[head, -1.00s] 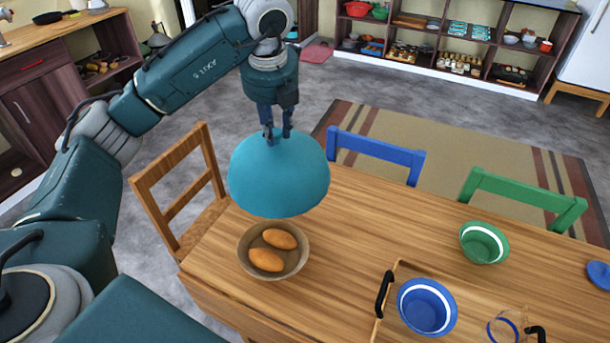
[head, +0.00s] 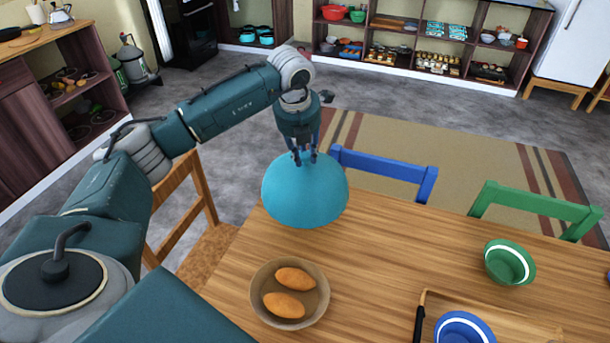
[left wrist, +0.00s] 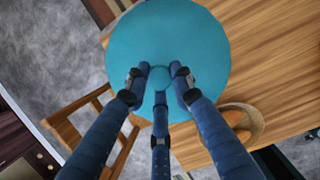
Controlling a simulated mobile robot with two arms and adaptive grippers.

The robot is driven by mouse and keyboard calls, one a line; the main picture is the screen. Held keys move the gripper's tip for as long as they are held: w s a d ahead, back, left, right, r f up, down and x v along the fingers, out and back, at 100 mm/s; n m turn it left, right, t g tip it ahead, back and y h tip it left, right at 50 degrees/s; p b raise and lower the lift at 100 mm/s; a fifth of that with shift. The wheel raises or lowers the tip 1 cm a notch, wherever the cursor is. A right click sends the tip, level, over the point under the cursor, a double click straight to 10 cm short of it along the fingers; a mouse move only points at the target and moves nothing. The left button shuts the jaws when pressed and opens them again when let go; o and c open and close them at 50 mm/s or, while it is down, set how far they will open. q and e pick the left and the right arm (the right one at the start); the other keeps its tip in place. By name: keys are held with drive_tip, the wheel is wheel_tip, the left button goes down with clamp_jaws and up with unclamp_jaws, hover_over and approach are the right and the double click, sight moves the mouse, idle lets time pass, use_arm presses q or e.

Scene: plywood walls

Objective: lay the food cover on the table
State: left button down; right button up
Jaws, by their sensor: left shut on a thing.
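The food cover (head: 305,198) is a turquoise dome. My left gripper (head: 303,158) is shut on the knob at its top and holds it upright, dome side up, at the table's far left corner. I cannot tell whether its rim touches the wood. In the left wrist view the cover (left wrist: 190,40) fills the top middle, with my left gripper's fingers (left wrist: 158,78) around its knob. The wooden table (head: 400,240) spreads below and to the right. My right gripper does not show.
A brown bowl (head: 258,305) with two orange-brown oval foods stands just in front of the cover. A wooden tray (head: 500,322) with a blue bowl (head: 465,330) and a green bowl (head: 508,262) stand to the right. Wooden (head: 205,255), blue (head: 385,172) and green (head: 535,208) chairs edge the table.

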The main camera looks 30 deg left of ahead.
sight(304, 178)
use_arm(q)
wheel_tip(304, 178, down, 4)
drive_tip(key=shift+f+p, duration=0.25)
drive_tip(key=shift+p, duration=0.1)
wheel_tip(304, 178, down, 4)
drive_tip(key=shift+r+p, duration=0.1)
drive_tip(key=shift+p, duration=0.3)
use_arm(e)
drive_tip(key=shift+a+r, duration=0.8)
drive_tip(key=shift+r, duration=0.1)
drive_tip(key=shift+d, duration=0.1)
use_arm(q)
drive_tip(key=c, duration=1.9)
unclamp_jaws()
drive_tip(key=shift+f, duration=0.2)
drive_tip(key=o, duration=0.4)
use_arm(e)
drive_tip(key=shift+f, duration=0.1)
